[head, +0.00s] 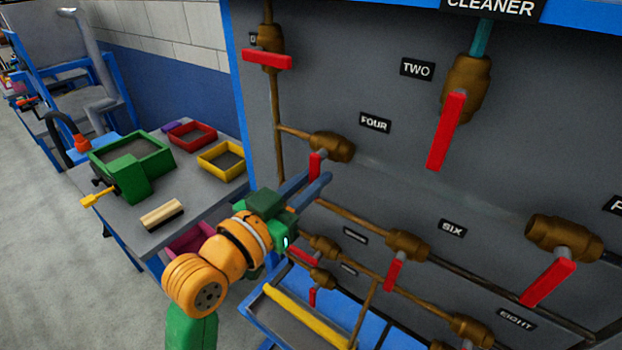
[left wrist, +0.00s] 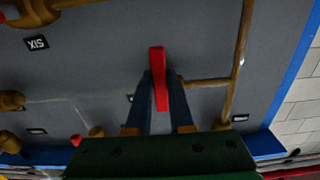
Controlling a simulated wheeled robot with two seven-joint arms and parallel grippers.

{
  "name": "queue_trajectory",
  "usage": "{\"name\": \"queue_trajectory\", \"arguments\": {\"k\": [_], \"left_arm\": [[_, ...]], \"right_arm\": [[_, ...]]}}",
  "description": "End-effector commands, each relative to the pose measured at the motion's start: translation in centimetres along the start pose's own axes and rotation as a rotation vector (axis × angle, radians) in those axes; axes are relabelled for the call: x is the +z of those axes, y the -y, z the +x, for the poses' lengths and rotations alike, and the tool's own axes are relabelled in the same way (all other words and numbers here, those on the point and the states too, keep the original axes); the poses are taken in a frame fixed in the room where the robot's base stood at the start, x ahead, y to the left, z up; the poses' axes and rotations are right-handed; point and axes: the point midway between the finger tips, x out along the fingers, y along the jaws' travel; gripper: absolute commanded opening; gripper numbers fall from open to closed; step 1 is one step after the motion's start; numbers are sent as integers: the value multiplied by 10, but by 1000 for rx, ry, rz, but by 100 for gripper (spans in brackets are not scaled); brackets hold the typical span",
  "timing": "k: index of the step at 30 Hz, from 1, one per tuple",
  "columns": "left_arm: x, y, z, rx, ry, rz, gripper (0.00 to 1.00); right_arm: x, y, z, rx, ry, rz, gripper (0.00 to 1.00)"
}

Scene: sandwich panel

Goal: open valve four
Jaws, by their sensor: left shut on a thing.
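Valve four is a brass body (head: 332,146) on the grey panel, just below and left of the FOUR label (head: 375,122). Its red lever (head: 315,163) hangs down from the body, roughly across the pipe. My left gripper (head: 316,182) reaches in from the lower left and is shut on the lower part of this lever. In the left wrist view the red lever (left wrist: 157,62) stands between the two dark fingers (left wrist: 160,80), its end sticking out past them. The fingers hide part of the lever. My right gripper is not in view.
Valve two's red lever (head: 446,130) hangs at the upper right. Valve six's lever (head: 394,275) and other red levers are below my left gripper. A grey workbench (head: 190,215) with a green vise (head: 140,175) and coloured bins stands to the left.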

Motion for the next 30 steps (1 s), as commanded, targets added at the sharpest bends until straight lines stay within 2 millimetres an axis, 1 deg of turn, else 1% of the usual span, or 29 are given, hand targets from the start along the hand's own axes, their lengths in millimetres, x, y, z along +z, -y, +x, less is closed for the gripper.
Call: {"name": "queue_trajectory", "arguments": {"k": [5,21,30], "left_arm": [[2,3,1,1,8,71,0],[-3,17,1,1,8,452,0],[-5,21,0,0,5,577,0]], "right_arm": [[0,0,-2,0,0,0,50],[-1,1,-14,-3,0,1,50],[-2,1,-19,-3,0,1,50]]}}
